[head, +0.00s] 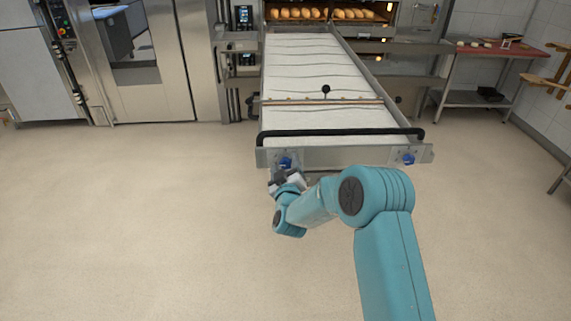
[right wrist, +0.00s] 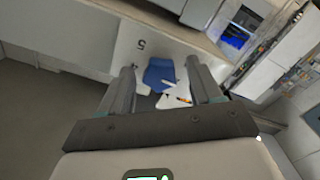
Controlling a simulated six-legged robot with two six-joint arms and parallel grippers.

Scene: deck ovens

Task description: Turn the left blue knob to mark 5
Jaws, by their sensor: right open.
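The left blue knob (head: 285,162) sits on the left of the metal front panel of the long white loader. My right gripper (head: 283,180) is right in front of it and covers its lower part. In the right wrist view the blue knob (right wrist: 158,74) shows between the two fingers of my open right gripper (right wrist: 162,71). I cannot tell whether the fingers touch it. A white pointed shape lies just below the knob. A printed mark 5 (right wrist: 140,44) stands above and left of the knob on the pale panel. My left gripper is out of view.
A second blue knob (head: 408,159) is on the panel's right end. A black bar (head: 340,133) runs along the loader's front edge, above the knobs. Loaves (head: 297,13) lie in the oven behind. The floor in front is clear.

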